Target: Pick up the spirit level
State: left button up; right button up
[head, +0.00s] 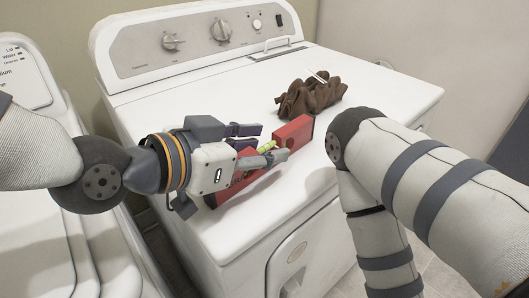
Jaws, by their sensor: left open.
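The spirit level (294,131) is a red bar with a yellow-green vial near its middle. It lies at a slant on the white top of the front machine, near its front edge. My left gripper (269,143) is open over the middle of the level, with its fingers around the vial area. The gripper and its wrist hide part of the level, and I cannot tell whether the fingers touch it. The level's other red end shows below the gripper. My right arm is at the right, but its gripper is out of view.
The control panel (205,40) with knobs rises at the back. A second white machine (35,235) stands at the left. The machine top is clear to the right of the cloth.

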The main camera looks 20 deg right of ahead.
pick_arm(q)
jog(key=shift+x, duration=0.85)
jog(key=shift+r, duration=0.1)
jog(key=shift+c, duration=0.3)
grip_shut()
jog(key=shift+r, duration=0.15)
